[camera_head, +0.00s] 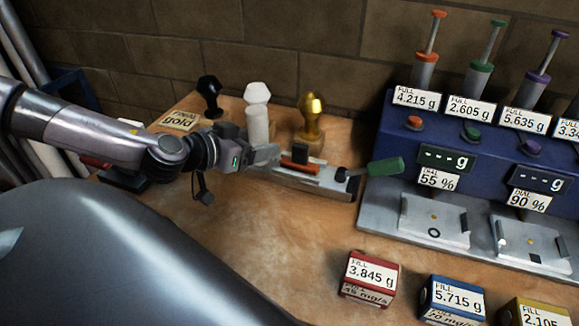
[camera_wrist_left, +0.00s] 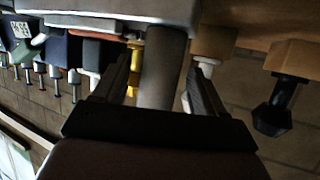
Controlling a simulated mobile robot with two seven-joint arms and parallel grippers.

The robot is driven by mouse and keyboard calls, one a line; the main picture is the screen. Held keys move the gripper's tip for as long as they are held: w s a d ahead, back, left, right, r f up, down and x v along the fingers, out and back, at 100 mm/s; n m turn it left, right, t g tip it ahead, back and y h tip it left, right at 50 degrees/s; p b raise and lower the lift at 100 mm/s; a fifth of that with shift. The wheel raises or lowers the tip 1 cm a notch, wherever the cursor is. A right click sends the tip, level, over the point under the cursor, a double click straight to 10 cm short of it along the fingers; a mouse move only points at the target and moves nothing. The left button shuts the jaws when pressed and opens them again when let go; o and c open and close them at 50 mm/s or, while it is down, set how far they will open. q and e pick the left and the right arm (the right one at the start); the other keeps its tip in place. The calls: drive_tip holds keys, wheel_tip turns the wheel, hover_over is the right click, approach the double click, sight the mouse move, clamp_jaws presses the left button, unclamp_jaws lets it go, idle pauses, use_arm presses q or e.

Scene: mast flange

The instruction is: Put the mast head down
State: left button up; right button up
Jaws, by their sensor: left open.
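My left gripper (camera_head: 270,155) is open, low over the table in front of the stands. In the left wrist view its fingers (camera_wrist_left: 160,85) stand on either side of a plain grey cylinder (camera_wrist_left: 166,65), which I take to be the mast head. The cylinder meets a pale grey block (camera_wrist_left: 110,14) there; its other end is hidden by the gripper. In the head view a pale post (camera_head: 258,127) rises behind the gripper, below a white finial (camera_head: 257,92). I cannot tell whether they are joined. My right gripper is not in view.
A black finial (camera_head: 209,86) and a gold finial (camera_head: 312,103) stand at the back, near a "FINIAL gold" card (camera_head: 180,121). A blue dispenser (camera_head: 385,130) stands right; a red box (camera_head: 368,279) is in front.

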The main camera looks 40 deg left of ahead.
use_arm(q)
drive_tip(key=shift+w+f+b, duration=0.4)
drive_tip(key=shift+b, duration=0.2)
drive_tip(key=shift+w+b, duration=0.55)
drive_tip(key=shift+w, duration=0.05)
drive_tip(key=shift+d, duration=0.1)
drive_tip(key=shift+r, duration=0.1)
clamp_jaws()
drive_tip(key=shift+r, duration=0.15)
drive_tip(key=shift+r+p, duration=0.2)
drive_tip(key=shift+p, duration=0.1)
wheel_tip(320, 180, up, 19)
drive_tip(key=p, duration=0.5)
drive_tip(key=shift+r+p, duration=0.15)
drive_tip(key=shift+p, duration=0.2)
